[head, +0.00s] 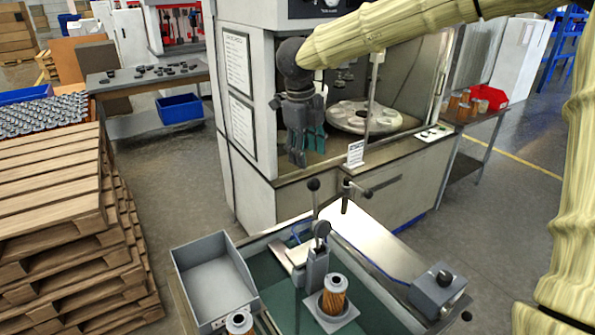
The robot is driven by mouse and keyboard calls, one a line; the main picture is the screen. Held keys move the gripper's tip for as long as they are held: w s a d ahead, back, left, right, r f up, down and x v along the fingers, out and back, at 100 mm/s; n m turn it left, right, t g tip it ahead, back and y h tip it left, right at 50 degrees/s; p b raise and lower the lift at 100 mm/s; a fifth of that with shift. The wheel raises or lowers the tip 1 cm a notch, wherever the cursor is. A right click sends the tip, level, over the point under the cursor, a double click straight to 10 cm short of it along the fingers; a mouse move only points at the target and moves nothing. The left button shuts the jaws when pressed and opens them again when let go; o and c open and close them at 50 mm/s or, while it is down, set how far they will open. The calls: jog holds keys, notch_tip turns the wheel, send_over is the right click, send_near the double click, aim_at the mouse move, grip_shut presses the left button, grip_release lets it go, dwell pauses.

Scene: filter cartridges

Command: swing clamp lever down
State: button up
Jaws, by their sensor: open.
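The clamp (316,268) is a grey block fixture on the green-topped bench in the head view. A thin clamp lever (314,203) with a dark ball knob appears to stand upright above it. A filter cartridge (334,297), copper-coloured with grey caps, stands upright on a grey square seat beside the clamp block. My gripper (308,150) hangs with its fingers downward, above the lever's knob in the picture. It is open and holds nothing. A gap shows between its knob and fingers; the exact depth between them is unclear.
A grey bin (213,280) and another cartridge (239,322) are at left. A control box (438,290) sits at right. A white machine cabinet (243,110) stands behind; stacked pallets (60,215) are far left.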

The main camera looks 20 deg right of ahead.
aim_at(315, 181)
jog(key=s+d+f+p, duration=0.1)
jog(key=s+f+p, duration=0.2)
jog(key=s+f, duration=0.1)
jog(key=w+f, duration=0.1)
jog(key=f, duration=0.1)
jog(key=w+f, duration=0.1)
jog(key=f, duration=0.1)
jog(key=w+f, duration=0.2)
jog(key=shift+d+p, duration=0.25)
jog(key=shift+p, duration=0.1)
jog(key=s, duration=0.1)
jog(key=s+r, duration=0.1)
jog(key=shift+s+r, duration=0.15)
jog(key=shift+s, duration=0.25)
jog(key=shift+c, duration=1.2)
jog(key=shift+w, duration=0.2)
jog(key=c, duration=0.3)
jog(key=shift+w+f, duration=0.6)
jog(key=shift+w, duration=0.2)
grip_shut()
jog(key=shift+s+r, duration=0.15)
jog(key=shift+a, duration=0.1)
